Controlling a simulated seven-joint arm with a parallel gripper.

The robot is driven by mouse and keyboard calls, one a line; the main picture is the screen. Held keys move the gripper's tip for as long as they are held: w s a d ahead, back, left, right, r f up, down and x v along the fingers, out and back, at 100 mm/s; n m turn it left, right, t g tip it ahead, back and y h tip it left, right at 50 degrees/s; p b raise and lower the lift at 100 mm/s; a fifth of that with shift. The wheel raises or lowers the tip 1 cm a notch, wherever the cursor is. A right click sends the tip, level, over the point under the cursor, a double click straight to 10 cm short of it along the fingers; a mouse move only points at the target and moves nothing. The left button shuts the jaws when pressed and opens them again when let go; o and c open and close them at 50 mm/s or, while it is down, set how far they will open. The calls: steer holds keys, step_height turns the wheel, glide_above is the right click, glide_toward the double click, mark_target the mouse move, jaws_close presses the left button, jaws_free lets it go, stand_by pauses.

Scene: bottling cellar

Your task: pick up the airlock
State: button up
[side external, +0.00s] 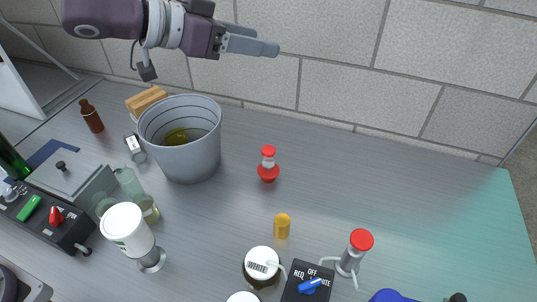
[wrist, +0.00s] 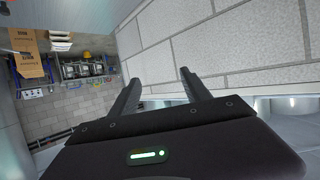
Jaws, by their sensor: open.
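What looks like the airlock (side external: 268,165), a small piece with a red cap, a pale middle and a wider red base, stands upright on the metal bench in the side view, right of the grey bucket. My gripper (side external: 262,46) is high above the bench near the wall, well above the airlock and apart from it. Its fingers point to the right in the side view. In the wrist view my gripper (wrist: 161,78) shows two spread fingers with nothing between them. The airlock does not show in the wrist view.
A grey bucket (side external: 187,168) stands left of the airlock. A yellow stopper-like piece (side external: 282,227), a red-capped cylinder (side external: 350,255) and a black switch box (side external: 309,283) are nearer the front. The bench's right side is clear.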

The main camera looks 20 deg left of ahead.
glide_toward(276, 165)
step_height(276, 165, up, 4)
steer(key=w+d, duration=0.2)
steer(key=x, duration=0.3)
steer(key=f+x, duration=0.1)
steer(key=x, duration=0.3)
steer(key=shift+w+d+f, duration=0.1)
steer(key=shift+w+f, duration=0.05)
steer(key=shift+w, duration=0.05)
jaws_close()
